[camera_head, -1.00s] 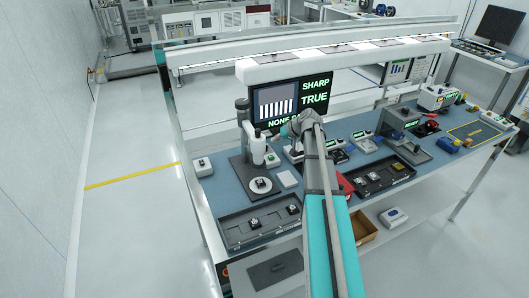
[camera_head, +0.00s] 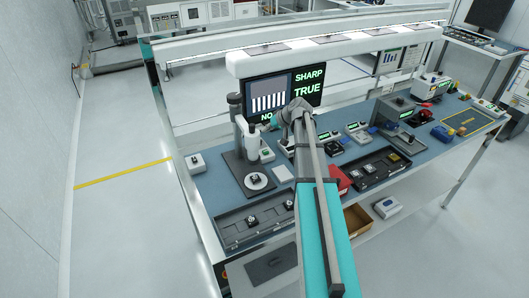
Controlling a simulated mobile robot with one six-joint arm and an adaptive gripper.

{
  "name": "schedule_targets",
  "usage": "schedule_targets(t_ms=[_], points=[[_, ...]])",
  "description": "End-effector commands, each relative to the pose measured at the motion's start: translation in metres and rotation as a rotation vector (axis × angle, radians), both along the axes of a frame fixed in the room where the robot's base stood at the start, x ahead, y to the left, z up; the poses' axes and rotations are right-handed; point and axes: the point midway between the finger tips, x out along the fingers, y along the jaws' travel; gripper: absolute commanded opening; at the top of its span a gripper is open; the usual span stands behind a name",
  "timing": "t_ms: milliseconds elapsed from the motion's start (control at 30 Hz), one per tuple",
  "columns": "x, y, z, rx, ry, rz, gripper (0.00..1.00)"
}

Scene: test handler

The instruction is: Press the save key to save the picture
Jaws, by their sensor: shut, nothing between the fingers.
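A dark monitor (camera_head: 309,77) behind the bench shows a bar picture, "SHARP" and "TRUE". A lower line beginning "NO" is partly hidden by my arm. A microscope-like stand (camera_head: 240,140) holds a white round piece (camera_head: 256,181) on its base. I cannot read which key is the save key. My gripper (camera_head: 273,126) is at the far end of my arm, before the monitor, right of the stand. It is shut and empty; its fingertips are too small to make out.
A black tray (camera_head: 230,238) with small parts lies at the front left, and another tray (camera_head: 372,183) lies right of my arm. Small green-display devices (camera_head: 357,131) line the bench's middle. A red piece (camera_head: 335,180) sits close beside my arm. A light bar (camera_head: 330,53) crosses above.

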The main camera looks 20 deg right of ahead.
Motion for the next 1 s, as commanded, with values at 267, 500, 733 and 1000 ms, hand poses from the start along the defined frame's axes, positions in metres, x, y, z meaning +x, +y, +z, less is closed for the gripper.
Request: schedule_targets(t_ms=[267,500,733,1000], points=[[0.000,0.001,-0.018,-0.001,0.000,0.001,0.00],[0.000,0.001,-0.038,-0.001,0.000,0.001,0.00],[0.000,0.002,-0.057,0.000,-0.001,0.001,0.00],[0.001,0.002,-0.077,0.000,0.000,0.002,0.00]])
